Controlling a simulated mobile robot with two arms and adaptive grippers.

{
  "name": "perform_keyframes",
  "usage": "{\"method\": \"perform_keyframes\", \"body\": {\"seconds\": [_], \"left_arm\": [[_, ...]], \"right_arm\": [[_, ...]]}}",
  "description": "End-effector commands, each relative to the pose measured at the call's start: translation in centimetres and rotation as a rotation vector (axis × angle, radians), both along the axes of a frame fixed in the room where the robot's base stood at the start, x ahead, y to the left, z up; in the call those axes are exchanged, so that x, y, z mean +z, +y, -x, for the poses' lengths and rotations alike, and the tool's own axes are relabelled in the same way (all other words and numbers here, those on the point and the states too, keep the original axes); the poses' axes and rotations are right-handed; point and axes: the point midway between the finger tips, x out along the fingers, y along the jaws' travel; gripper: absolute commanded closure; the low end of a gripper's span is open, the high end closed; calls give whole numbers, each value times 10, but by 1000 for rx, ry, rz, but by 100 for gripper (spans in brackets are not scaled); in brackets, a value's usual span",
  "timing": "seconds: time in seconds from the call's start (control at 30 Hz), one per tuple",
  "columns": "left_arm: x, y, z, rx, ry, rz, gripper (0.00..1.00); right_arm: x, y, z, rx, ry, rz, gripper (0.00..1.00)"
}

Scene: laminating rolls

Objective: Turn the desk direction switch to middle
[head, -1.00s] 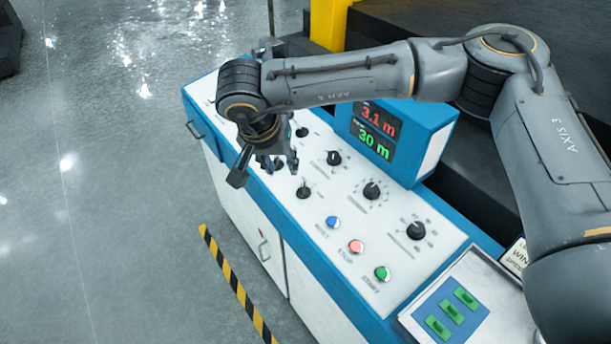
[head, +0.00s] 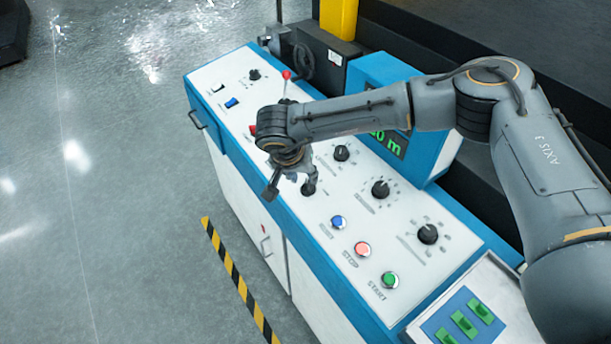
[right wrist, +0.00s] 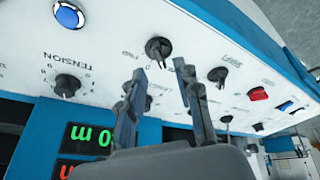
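The direction switch is a black rotary knob on the white desk panel. It shows in the right wrist view (right wrist: 158,47), beside a label that reads FWD. In the head view the knob (head: 309,188) sits just up and left of the blue button. I cannot tell which position it points to. My right gripper (right wrist: 160,70) is open and empty, with its two fingers apart. Its fingertips are close to the knob, one towards each side of it in the wrist view. In the head view the right gripper (head: 290,180) partly hides the panel around the knob. My left gripper is not in view.
The tension knob (right wrist: 67,86) and another dial (head: 428,234) are nearby. Blue (head: 338,222), red (head: 362,249) and green (head: 390,280) buttons line the panel's front. The display box (head: 440,130) stands behind. A lever with a red ball (head: 286,74) rises at the far end.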

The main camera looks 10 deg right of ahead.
Motion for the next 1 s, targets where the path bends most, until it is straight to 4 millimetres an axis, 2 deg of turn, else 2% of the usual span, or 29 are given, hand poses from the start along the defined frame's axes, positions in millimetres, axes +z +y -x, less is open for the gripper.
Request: {"method": "perform_keyframes", "body": {"seconds": [0.1,0.3,0.63,0.67,0.8,1.0], "left_arm": [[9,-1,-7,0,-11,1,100],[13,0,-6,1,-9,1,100],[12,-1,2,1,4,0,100],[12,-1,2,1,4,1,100],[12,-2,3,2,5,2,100],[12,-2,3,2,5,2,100]], "right_arm": [[-17,-5,-5,0,2,2,67],[-35,-9,-12,1,0,0,67],[-39,-11,-13,2,-1,0,67],[-39,-11,-13,2,-1,0,71],[-39,-10,-13,1,-1,0,100],[-39,-11,-13,1,0,0,100]]}}
